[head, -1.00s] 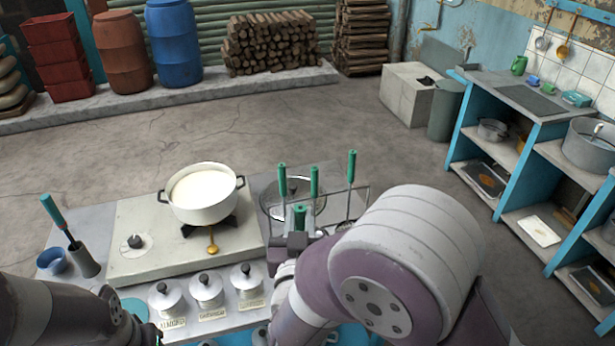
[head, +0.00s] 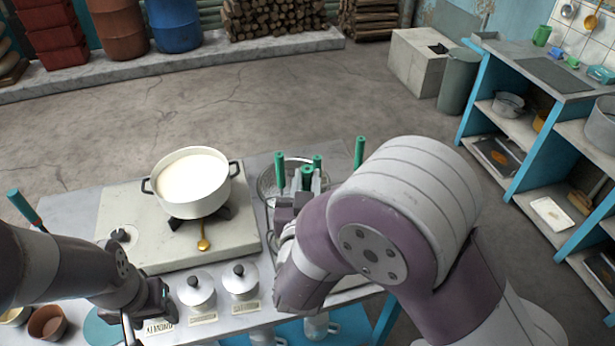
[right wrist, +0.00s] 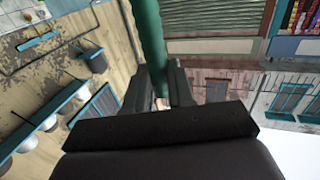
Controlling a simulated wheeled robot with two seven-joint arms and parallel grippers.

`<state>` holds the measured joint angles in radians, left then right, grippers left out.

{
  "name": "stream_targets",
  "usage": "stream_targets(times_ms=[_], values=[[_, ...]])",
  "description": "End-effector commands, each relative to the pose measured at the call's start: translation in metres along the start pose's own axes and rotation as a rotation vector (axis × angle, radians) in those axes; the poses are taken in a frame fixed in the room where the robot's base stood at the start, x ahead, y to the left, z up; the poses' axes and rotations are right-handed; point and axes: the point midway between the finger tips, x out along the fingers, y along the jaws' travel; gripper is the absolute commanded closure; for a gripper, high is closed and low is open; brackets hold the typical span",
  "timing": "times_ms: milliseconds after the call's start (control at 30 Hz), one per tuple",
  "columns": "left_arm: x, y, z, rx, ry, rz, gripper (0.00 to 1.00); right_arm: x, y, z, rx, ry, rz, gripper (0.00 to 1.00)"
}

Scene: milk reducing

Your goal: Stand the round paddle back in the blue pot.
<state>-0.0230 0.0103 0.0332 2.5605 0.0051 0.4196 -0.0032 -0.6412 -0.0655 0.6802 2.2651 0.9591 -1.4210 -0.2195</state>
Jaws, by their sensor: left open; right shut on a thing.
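My right gripper (head: 298,200) is shut on a green handle (head: 307,177), upright in front of the rack of green-handled tools. The handle also stands between the jaws in the right wrist view (right wrist: 148,45). Its lower end is hidden, so I cannot tell whether it is the round paddle. Other green handles (head: 280,170) stand close by. My left gripper (head: 145,316) is open and low at the front left, beside the lidded jars. Another green-handled tool (head: 20,205) shows at the far left, its lower part behind my left arm. The blue pot is not visible now.
Lidded jars (head: 240,278) line the front. A brown bowl (head: 47,322) is at the lower left. The floor beyond is open.

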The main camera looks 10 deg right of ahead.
Motion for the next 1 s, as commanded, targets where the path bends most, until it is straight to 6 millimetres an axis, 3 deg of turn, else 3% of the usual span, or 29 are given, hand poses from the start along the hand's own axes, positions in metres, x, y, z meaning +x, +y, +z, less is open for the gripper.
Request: stream_targets(times_ms=[100,600,1000], values=[[0.017,0.0,0.002,0.0,0.0,0.0,0.44,0.0,0.0,0.019,0.0,0.001,0.0,1.0],[0.064,0.0,0.007,0.0,0.0,0.0,0.44,0.0,-0.001,0.072,0.0,0.001,0.0,1.0],[0.07,0.0,0.008,0.0,0.0,0.0,0.44,0.0,-0.001,0.08,0.001,0.002,0.0,1.0]])
